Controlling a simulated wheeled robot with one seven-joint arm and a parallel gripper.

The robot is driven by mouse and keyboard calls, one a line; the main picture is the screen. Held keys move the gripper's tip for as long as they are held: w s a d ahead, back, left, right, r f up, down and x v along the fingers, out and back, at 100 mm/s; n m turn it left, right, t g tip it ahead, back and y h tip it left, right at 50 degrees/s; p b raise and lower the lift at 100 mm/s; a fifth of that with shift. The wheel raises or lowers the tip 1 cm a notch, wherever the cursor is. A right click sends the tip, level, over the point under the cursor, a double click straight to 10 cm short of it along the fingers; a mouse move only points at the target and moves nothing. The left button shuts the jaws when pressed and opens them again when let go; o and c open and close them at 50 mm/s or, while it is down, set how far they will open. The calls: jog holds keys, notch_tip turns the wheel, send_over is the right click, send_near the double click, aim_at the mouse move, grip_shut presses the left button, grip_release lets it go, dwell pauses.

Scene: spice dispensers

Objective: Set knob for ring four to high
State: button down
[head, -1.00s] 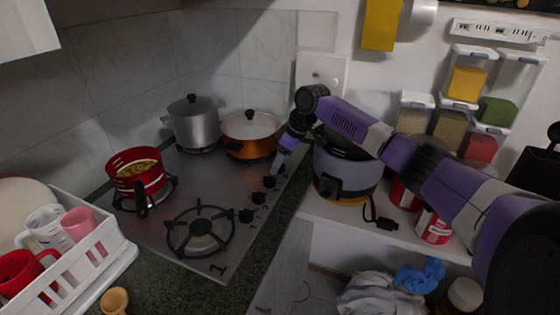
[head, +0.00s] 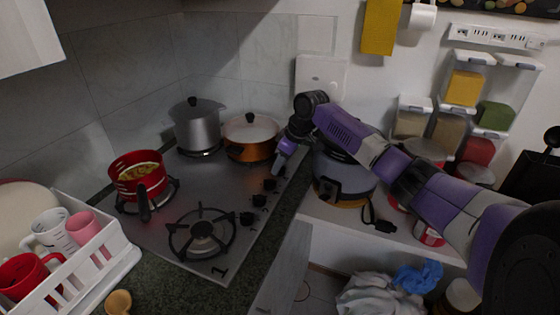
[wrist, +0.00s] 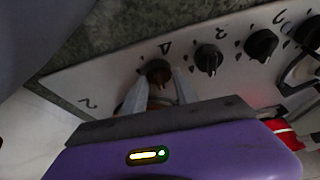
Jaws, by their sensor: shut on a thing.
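The stove's control strip shows in the wrist view, with a row of dark round knobs. The knob for ring four (wrist: 156,72), beside a mark that looks like a 4, is between my fingertips. My gripper (wrist: 158,86) is shut on this knob, one finger on each side. The knob looks dark brown; its pointer setting is not clear. In the head view my gripper (head: 282,162) is at the far end of the stove's knob row, and hides the gripped knob there. The stove (head: 175,228) is a dark metal gas hob.
Other knobs (head: 259,200) run toward the near edge. An orange pan (head: 243,151), a lidded grey pot (head: 196,130) and a red pot (head: 127,184) stand on the hob. A rice cooker (head: 347,180) stands close to the right of my gripper.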

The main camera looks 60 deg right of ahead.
jog(key=m+p, duration=0.1)
jog(key=p, duration=0.1)
jog(key=m+p, duration=0.1)
jog(key=m+h+p, duration=0.1)
jog(key=p, duration=0.1)
jog(key=shift+a+r+m+p, duration=0.2)
jog(key=shift+a+m+p, duration=0.05)
jog(key=shift+m+p, duration=0.1)
jog(key=m+h+p, duration=0.1)
jog(key=m+p, duration=0.1)
jog(key=m+g+h+p, duration=0.1)
jog(key=m+p, duration=0.1)
jog(key=m, duration=0.1)
jog(key=shift+w+d+f, duration=0.1)
jog(key=shift+f, duration=0.05)
jog(key=shift+m, duration=0.25)
jog(key=c, duration=0.9)
grip_release()
jog(key=shift+c, duration=0.2)
jog(key=b+v, duration=0.1)
jog(key=v, duration=0.6)
jog(key=shift+r, duration=0.35)
